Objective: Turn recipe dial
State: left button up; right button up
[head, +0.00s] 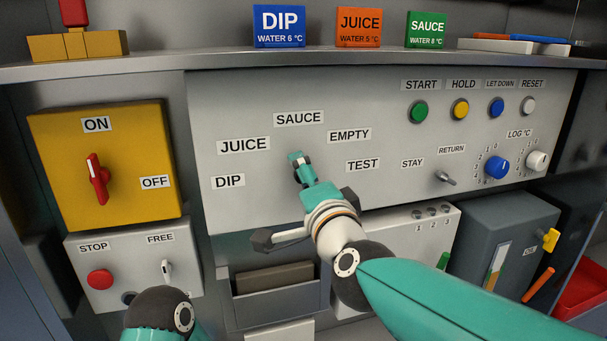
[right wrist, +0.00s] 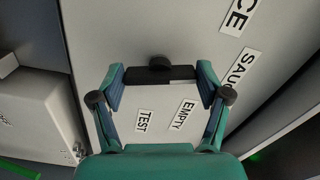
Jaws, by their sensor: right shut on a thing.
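The recipe dial is mostly hidden behind my right gripper (head: 300,160) in the head view, amid the labels DIP, JUICE, SAUCE, EMPTY and TEST on the grey panel (head: 255,200). In the right wrist view the dial (right wrist: 160,74) is a dark bar between my two teal fingers, which press its ends. A dark round piece stands at the bar's middle. Which label the dial points to I cannot tell. My left arm shows at the bottom left, but its gripper is not in view.
A yellow ON/OFF switch box (head: 135,150) with a red handle is at left, above a STOP/FREE box (head: 130,250). Buttons and LOG knobs fill the panel's right side. DIP, JUICE and SAUCE signs stand on the shelf (head: 210,67) above. A grey box (head: 512,225) is at lower right.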

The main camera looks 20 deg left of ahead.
jog(key=shift+s+a+f+n+p, duration=0.1)
jog(key=shift+f+n+p, duration=0.15)
jog(key=shift+n+p, duration=0.8)
jog(key=shift+s+a+f+n+p, duration=0.1)
jog(key=shift+f+n+p, duration=0.15)
jog(key=shift+n, duration=1.6)
jog(key=o, duration=1.1)
jog(key=shift+r, duration=0.1)
jog(key=shift+o, duration=0.2)
jog(key=shift+w+d+r, duration=0.1)
jog(key=shift+d, duration=0.05)
jog(key=shift+r, duration=0.1)
jog(key=v, duration=1.2)
